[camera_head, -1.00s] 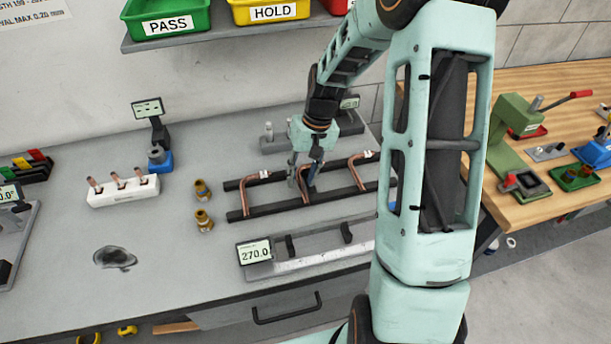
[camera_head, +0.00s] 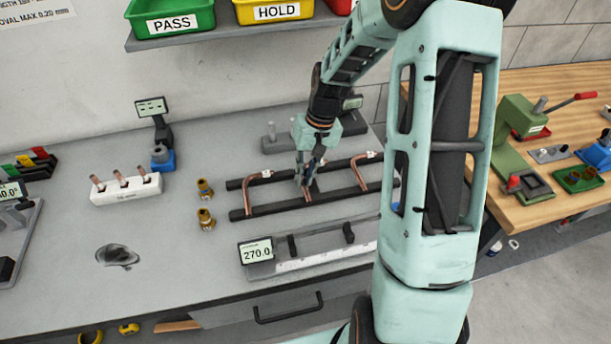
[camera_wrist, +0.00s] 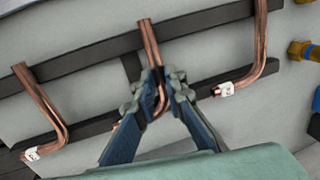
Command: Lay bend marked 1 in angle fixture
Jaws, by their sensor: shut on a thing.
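Three copper bends lie across a rack of two black rails (camera_head: 238,215): a left one (camera_head: 251,190), a middle one (camera_head: 308,193) and a right one (camera_head: 361,176). The outer two show white tags too small to read; the middle bend's tag is hidden. My gripper (camera_head: 306,182) is shut on the middle bend, which still lies at the rack. In the wrist view, my gripper (camera_wrist: 161,88) pinches the middle bend (camera_wrist: 150,42) along its straight leg. A device with a degree display (camera_head: 11,191), apparently the angle fixture, is cut off at the left edge.
A gauge reading 270.0 (camera_head: 257,252) stands in front of the rack. Two brass fittings (camera_head: 206,218) and a white block with copper pieces (camera_head: 126,190) stand left of it. Bins hang above.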

